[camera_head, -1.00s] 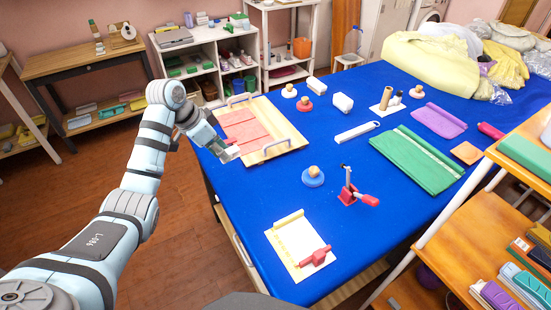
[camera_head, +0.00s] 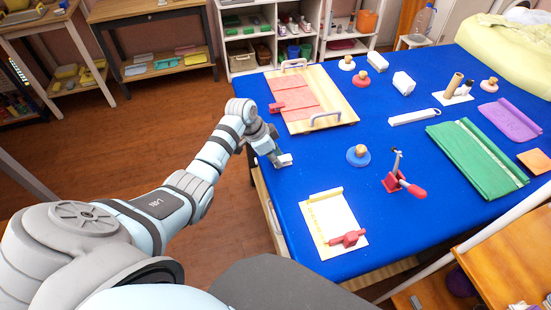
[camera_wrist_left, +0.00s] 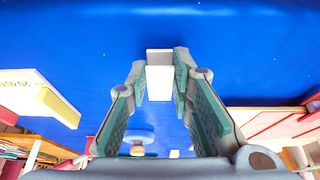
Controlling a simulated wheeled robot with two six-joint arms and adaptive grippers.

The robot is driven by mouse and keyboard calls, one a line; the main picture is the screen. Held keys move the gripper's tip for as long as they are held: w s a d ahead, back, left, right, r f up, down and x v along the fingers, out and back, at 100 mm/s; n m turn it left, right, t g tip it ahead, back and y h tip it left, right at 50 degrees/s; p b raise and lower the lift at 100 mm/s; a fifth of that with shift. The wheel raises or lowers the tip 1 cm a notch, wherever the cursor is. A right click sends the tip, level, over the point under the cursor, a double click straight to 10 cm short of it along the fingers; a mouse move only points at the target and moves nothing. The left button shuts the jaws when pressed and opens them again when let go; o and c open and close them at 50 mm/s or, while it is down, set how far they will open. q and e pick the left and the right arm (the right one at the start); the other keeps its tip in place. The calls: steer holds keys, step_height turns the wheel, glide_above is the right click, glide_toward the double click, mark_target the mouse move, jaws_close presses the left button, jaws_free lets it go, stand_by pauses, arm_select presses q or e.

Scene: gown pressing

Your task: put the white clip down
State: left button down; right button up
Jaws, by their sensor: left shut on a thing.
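My left gripper (camera_head: 280,158) is low over the near left edge of the blue table, on the near side of the wooden pressing board. In the left wrist view, the fingers of the left gripper (camera_wrist_left: 160,80) are shut on the white clip (camera_wrist_left: 160,82), a small pale block with a grey end. The white clip (camera_head: 286,160) also shows at the fingertips in the head view. Plain blue cloth (camera_wrist_left: 250,50) lies beneath it. I cannot tell whether the clip touches the cloth. My right gripper is not in view.
The wooden board (camera_head: 345,105) with red cloth and a red clip (camera_head: 280,108) lies beyond the gripper. A blue disc with a wooden knob (camera_head: 358,155), a red clamp (camera_head: 402,184) and a cream board (camera_head: 330,215) stand nearby. Bare blue cloth lies around the gripper.

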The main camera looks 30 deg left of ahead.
arm_select(q)
steer(key=shift+r, duration=0.1)
steer(key=c, duration=1.4)
jaws_free()
steer(key=shift+s+a+r, duration=0.1)
steer(key=shift+r, duration=0.3)
steer(key=p+v, duration=0.2)
steer(key=v, duration=0.9)
steer(key=shift+s+r+p, duration=0.1)
steer(key=shift+p, duration=0.3)
